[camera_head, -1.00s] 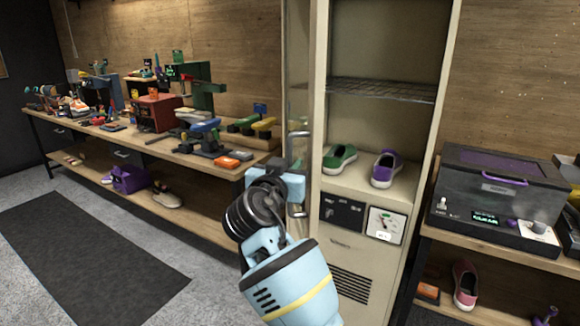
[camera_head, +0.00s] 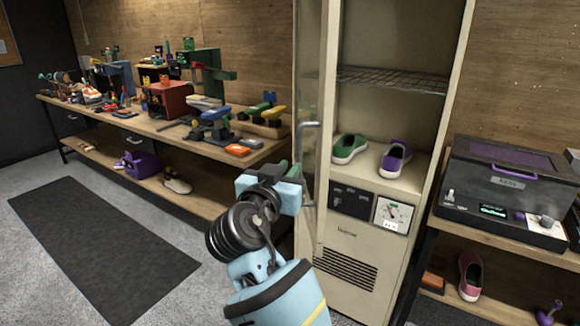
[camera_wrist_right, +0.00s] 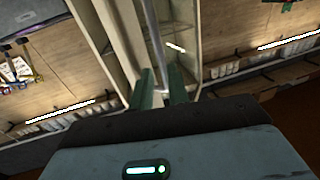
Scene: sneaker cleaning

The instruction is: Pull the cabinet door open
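The tall beige cabinet (camera_head: 347,240) stands in the middle of the head view. Its narrow glass door (camera_head: 311,60) is swung out on the left side, seen nearly edge-on, and the front opening is uncovered. The metal door handle (camera_head: 308,140) is on the door. My right gripper (camera_head: 290,168) is at the lower part of this handle, its green fingertips showing. In the wrist view the bar of the handle (camera_wrist_right: 153,40) runs down between the two fingers of my right gripper (camera_wrist_right: 161,82); whether they press on it is unclear. My left gripper is not seen.
A green shoe (camera_head: 348,147) and a purple shoe (camera_head: 395,158) sit inside the cabinet below a wire shelf (camera_head: 395,79). A long workbench (camera_head: 170,131) with tools is at left. A dark machine (camera_head: 500,185) stands at right. The floor and dark mat (camera_head: 95,240) at left are clear.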

